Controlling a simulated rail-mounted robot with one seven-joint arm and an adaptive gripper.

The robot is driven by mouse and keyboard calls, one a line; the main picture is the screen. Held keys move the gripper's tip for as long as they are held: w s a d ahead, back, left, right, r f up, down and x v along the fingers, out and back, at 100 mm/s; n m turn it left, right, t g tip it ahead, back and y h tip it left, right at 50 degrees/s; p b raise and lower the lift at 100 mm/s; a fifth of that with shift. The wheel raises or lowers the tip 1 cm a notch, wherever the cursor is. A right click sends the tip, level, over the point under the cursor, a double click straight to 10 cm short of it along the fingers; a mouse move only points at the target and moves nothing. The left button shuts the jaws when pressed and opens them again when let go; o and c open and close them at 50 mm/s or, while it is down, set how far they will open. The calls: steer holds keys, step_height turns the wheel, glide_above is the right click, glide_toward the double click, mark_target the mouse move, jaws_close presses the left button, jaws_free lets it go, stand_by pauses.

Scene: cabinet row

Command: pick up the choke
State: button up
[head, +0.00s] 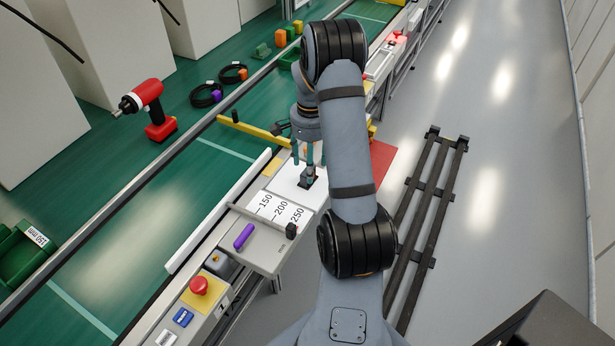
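A small dark block (307,182), which looks like the choke, sits on a white plate (284,184) on the near bench. My gripper (310,168), with teal fingers, points down right over this block. The fingertips are at or just above its top. The view is too small to show whether they touch it or how far apart they are. My arm hides the area to the right of the gripper.
A yellow bar (250,129) lies behind the gripper. In front are a panel marked 150, 200, 250 (281,211), a purple handle (243,236) and a red button (199,285). A red drill (147,103) and black cable coils (205,96) lie on the green surface.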

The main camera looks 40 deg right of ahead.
mark_target(303, 184)
step_height(303, 184, down, 4)
steer(key=shift+s+a+f, duration=0.1)
steer(key=shift+c, duration=0.9)
jaws_close()
